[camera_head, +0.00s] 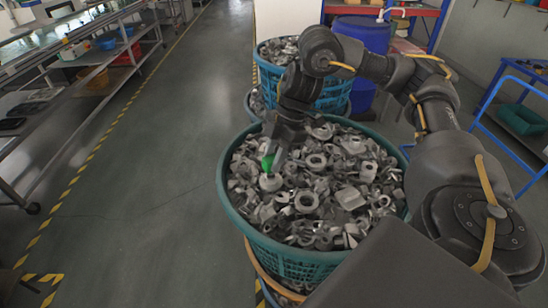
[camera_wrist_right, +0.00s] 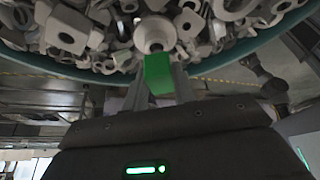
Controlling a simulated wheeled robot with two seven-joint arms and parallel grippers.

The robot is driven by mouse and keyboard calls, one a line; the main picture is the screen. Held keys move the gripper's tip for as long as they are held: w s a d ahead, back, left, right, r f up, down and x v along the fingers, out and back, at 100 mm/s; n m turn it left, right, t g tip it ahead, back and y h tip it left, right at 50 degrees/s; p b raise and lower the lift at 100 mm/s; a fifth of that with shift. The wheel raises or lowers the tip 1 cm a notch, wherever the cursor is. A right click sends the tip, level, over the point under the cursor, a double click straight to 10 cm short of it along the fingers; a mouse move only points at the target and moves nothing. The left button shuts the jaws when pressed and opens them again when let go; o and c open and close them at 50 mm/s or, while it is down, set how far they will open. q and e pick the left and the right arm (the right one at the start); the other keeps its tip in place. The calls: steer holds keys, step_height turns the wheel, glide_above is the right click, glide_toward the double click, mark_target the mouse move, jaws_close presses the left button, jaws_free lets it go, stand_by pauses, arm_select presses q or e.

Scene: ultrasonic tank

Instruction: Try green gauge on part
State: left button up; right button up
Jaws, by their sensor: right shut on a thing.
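The green gauge (camera_head: 267,163) is a small bright green piece between the fingers of my right gripper (camera_head: 275,153). In the right wrist view the gauge (camera_wrist_right: 158,76) shows as a green block between the two grey fingers. A round grey part (camera_head: 270,183) with a hole lies on top of the heap, right below the gauge's end. In the right wrist view this part (camera_wrist_right: 153,32) sits directly beyond the gauge, its hole facing it. I cannot tell whether the gauge touches the part or enters its hole. My left gripper is not in view.
A large teal basket (camera_head: 231,206) holds the heap of grey metal parts. A blue basket (camera_head: 335,92) of parts and a blue drum (camera_head: 366,33) stand behind it. Shelving (camera_head: 95,80) lines the left. The floor aisle (camera_head: 150,150) between is clear.

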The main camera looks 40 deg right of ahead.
steer(key=shift+f+p, duration=0.15)
steer(key=shift+p, duration=0.15)
stand_by(0.6)
steer(key=shift+f+b, duration=0.6)
steer(key=shift+f, duration=0.5)
stand_by(1.0)
steer(key=shift+r, duration=0.1)
stand_by(1.0)
steer(key=shift+r+p, duration=2.25)
steer(key=shift+p, duration=0.4)
step_height(320, 180, up, 4)
steer(key=p, duration=0.5)
